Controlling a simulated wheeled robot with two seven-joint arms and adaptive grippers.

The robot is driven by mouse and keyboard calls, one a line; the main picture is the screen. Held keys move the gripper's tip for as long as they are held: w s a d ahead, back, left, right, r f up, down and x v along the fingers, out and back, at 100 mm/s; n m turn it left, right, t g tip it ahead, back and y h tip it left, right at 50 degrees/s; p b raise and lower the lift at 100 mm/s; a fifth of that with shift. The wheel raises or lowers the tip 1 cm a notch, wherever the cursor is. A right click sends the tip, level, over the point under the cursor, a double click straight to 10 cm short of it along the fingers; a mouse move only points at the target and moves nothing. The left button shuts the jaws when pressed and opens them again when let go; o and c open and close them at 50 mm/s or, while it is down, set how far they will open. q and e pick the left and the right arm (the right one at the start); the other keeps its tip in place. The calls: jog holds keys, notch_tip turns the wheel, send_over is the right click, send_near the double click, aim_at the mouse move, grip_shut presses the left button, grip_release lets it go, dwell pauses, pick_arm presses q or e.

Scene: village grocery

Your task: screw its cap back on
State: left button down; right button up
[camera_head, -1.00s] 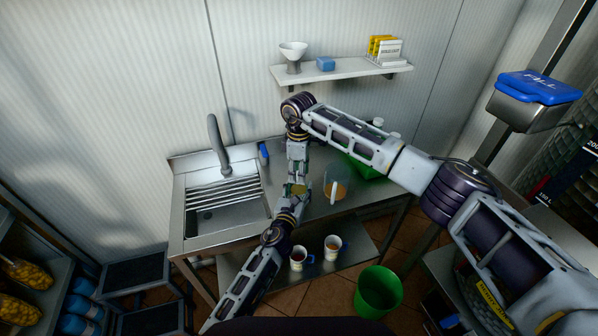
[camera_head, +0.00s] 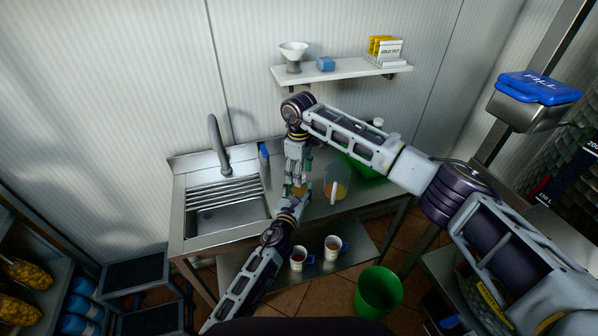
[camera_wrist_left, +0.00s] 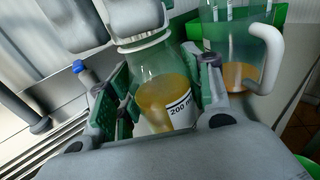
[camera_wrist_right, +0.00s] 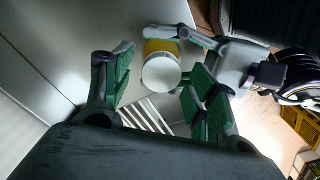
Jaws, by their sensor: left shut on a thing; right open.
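A clear small bottle with yellow-orange liquid and a "200 ml" label (camera_wrist_left: 165,95) is between the green pads of my left gripper (camera_wrist_left: 156,78), which is shut on it. In the head view my left gripper (camera_head: 297,192) holds it over the counter. A round white cap (camera_wrist_right: 160,74) shows at the bottle's mouth in the right wrist view; I cannot tell how tightly it sits. My right gripper (camera_wrist_right: 157,62) is open, its fingers spread on either side of the cap. In the head view my right gripper (camera_head: 297,168) points down directly above the left one.
A jug with orange liquid and a white handle (camera_head: 334,189) stands close right of the grippers. A sink (camera_head: 213,216) lies left, with a blue item (camera_head: 263,152) behind. Two mugs (camera_head: 298,259) are on the lower shelf. A green bin (camera_head: 378,292) stands on the floor.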

jog(key=shift+r, duration=0.1)
jog(key=shift+r, duration=2.1)
jog(key=shift+c, duration=0.2)
